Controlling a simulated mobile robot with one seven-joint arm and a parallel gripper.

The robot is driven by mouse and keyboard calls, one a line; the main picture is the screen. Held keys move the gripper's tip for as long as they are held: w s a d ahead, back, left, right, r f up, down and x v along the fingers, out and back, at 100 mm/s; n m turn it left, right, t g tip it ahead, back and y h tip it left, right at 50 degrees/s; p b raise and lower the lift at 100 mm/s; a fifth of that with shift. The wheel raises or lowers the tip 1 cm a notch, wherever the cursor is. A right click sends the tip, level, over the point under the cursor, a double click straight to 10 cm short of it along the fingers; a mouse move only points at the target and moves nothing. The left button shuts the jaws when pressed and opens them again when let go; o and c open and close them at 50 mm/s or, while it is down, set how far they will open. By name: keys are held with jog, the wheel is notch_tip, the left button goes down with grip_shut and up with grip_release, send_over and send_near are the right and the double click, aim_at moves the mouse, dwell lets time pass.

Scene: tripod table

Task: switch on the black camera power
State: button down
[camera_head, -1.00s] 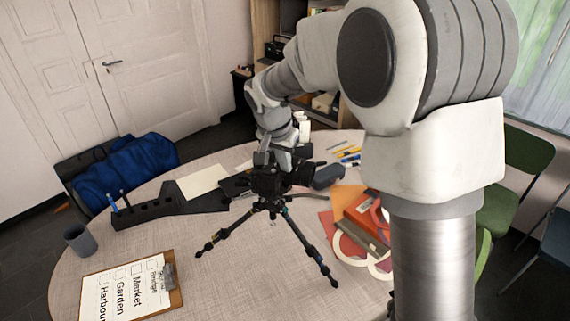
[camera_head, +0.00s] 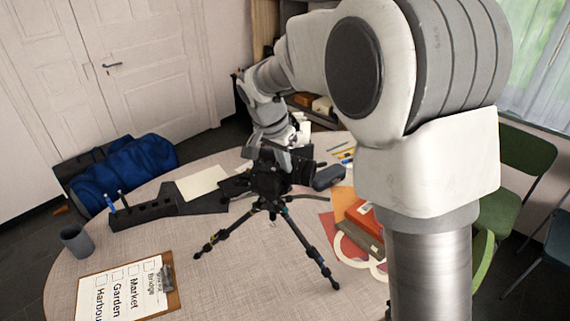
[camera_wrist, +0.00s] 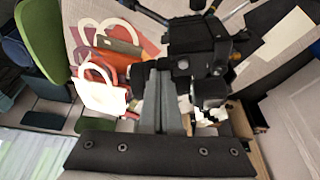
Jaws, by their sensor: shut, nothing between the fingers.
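The black camera (camera_head: 299,170) sits on top of a black tripod (camera_head: 305,249) standing on the round table. In the wrist view the camera body (camera_wrist: 196,37) fills the top centre, seen from close above. My gripper (camera_head: 272,165) is at the camera's upper side in the head view, partly merged with its dark shape. In the wrist view my gripper (camera_wrist: 157,70) is shut and empty, its fingertips beside the camera body. I cannot tell whether they touch it. The power switch is too small to make out.
A clipboard (camera_head: 133,292), grey cup (camera_head: 77,240), black organiser (camera_head: 150,210) and white paper (camera_head: 203,182) lie on the table (camera_head: 215,285). Flat bags (camera_head: 352,237) lie right of the tripod. A blue bag (camera_head: 125,168) is beyond the table's left edge. The front middle is clear.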

jog(key=shift+s+f, duration=0.1)
jog(key=m, duration=0.1)
jog(key=m+b, duration=0.1)
jog(key=m, duration=0.1)
jog(key=shift+s+a+g+h+b, duration=0.25)
jog(key=shift+s+g+h+b, duration=0.05)
jog(key=shift+g, duration=0.1)
jog(key=shift+s, duration=0.1)
jog(key=shift+s+b, duration=0.5)
jog(key=shift+s, duration=0.3)
